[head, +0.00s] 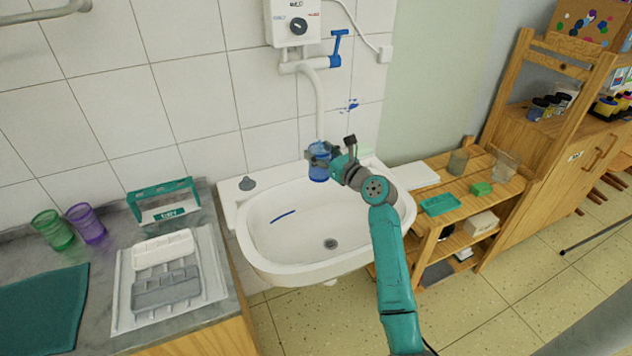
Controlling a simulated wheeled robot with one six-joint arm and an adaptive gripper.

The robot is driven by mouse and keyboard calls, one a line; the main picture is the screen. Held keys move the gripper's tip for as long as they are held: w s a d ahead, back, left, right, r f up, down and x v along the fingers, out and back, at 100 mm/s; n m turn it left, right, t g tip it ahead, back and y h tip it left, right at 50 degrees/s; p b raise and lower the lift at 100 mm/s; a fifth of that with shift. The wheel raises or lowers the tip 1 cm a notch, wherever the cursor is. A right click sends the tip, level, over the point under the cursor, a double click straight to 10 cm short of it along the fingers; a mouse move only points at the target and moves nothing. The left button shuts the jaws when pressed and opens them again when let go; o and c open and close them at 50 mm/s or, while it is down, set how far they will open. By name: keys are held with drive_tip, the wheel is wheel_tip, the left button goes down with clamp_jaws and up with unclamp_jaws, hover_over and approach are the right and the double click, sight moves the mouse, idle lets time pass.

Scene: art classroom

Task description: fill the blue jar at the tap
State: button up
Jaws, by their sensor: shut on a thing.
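The blue jar (318,172) is translucent and looks upright. My gripper (321,158) is shut on it and holds it over the back of the white sink (258,262). The tap is a white pipe (318,100) coming down from a white wall heater (292,24), with a blue lever (336,48) at its top right. The pipe's lower end is right above the jar's mouth. I cannot tell whether water runs or whether the jar holds any.
Left counter: green cup (52,230), purple cup (87,223), teal-framed box (164,202) and white rack (128,300). A wooden shelf (480,190) with trays and glasses stands right of the sink. A blue brush-like strip (283,216) lies in the basin. The basin's front is clear.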

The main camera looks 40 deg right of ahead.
idle(0.4)
drive_tip(key=s+a, duration=0.5)
drive_tip(key=shift+a, duration=0.25)
idle(0.9)
drive_tip(key=s+a, duration=0.4)
drive_tip(key=a, duration=0.1)
drive_tip(key=shift+s, duration=0.4)
idle(0.4)
idle(0.5)
